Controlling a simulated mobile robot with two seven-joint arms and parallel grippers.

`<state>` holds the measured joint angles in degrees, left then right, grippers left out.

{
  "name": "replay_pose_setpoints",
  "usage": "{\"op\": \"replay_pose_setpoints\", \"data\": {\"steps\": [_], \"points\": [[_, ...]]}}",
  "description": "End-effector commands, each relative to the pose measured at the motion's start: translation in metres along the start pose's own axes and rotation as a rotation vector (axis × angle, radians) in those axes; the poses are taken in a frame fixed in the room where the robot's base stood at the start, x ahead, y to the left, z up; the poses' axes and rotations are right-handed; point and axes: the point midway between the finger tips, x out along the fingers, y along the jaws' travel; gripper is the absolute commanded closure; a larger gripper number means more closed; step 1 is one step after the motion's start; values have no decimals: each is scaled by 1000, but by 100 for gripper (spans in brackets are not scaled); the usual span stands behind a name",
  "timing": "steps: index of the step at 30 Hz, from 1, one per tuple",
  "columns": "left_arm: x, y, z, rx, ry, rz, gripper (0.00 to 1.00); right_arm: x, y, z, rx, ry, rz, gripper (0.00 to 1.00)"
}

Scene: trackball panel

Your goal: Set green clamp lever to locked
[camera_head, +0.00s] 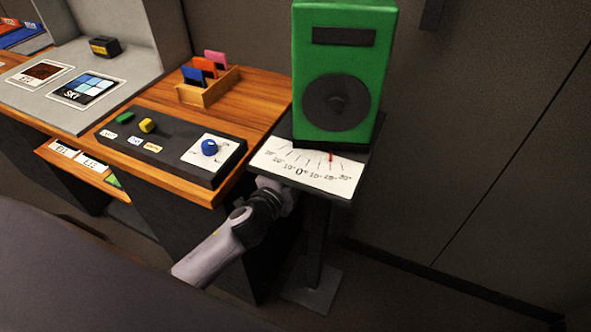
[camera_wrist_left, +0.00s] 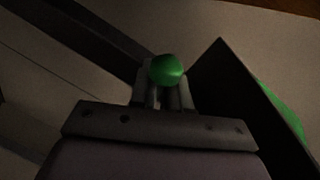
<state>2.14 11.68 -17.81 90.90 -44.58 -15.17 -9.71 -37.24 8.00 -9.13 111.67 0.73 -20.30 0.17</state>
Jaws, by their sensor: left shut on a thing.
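The green clamp lever shows only as a round green knob (camera_wrist_left: 167,69) in the left wrist view. My left gripper (camera_wrist_left: 164,92) is shut on it, with a dark finger on each side. In the head view my left arm reaches to the near edge of the speaker stand's top (camera_head: 287,173); the fingers and the lever are hidden there. The lever's shaft and any lock marking do not show, so I cannot tell its setting. My right gripper is in neither view.
A green speaker (camera_head: 338,65) stands on the stand's top behind a white angle scale with a red pointer (camera_head: 331,156). Left of it, a wooden desk (camera_head: 259,90) bears a dark trackball panel (camera_head: 173,157) and a card holder (camera_head: 209,93). Floor right of the stand is clear.

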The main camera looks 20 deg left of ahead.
Motion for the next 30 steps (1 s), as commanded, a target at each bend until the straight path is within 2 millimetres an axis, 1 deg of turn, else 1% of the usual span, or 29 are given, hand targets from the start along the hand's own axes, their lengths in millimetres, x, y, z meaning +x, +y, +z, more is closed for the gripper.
{"op": "replay_pose_setpoints", "data": {"steps": [1,6,7,8,9,17,20,23,30], "points": [[-1,2,8,5,-20,5,100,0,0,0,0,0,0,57],[-1,2,9,4,-20,4,100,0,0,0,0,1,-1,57],[-1,2,9,4,-20,4,74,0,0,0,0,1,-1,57],[-1,2,8,4,-20,4,64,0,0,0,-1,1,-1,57],[-1,2,8,3,-19,4,62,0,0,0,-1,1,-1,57],[0,0,4,0,-9,1,62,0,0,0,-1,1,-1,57],[-5,0,3,-1,-8,1,62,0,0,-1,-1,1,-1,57],[-15,1,4,-1,-9,2,62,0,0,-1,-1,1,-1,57],[-48,1,5,0,-12,3,62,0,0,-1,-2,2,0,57]]}}
